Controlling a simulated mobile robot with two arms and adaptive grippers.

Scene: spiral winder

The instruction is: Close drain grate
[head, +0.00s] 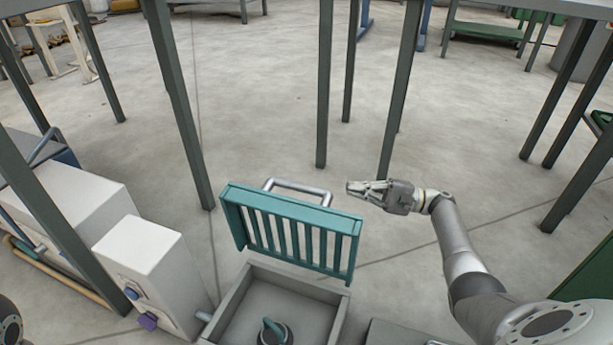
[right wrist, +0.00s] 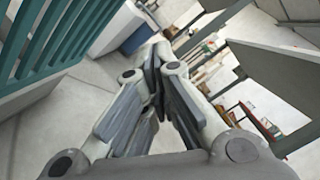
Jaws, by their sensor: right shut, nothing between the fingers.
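The teal drain grate (head: 292,233) stands raised, hinged open above a grey square drain box (head: 235,298). A light metal bar handle (head: 297,187) sticks out from the grate's upper edge. My right gripper (head: 352,188) is shut and empty, just right of the handle and apart from it. In the right wrist view the gripper's closed fingers (right wrist: 155,75) fill the middle. The grate's teal bars (right wrist: 62,38) show at the upper left there. My left gripper is not in view.
A white box-shaped machine (head: 140,250) with a purple knob stands left of the drain. Dark table legs (head: 398,95) rise behind the grate and handle. Open concrete floor (head: 260,110) lies beyond. A teal part (head: 274,328) sits inside the drain.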

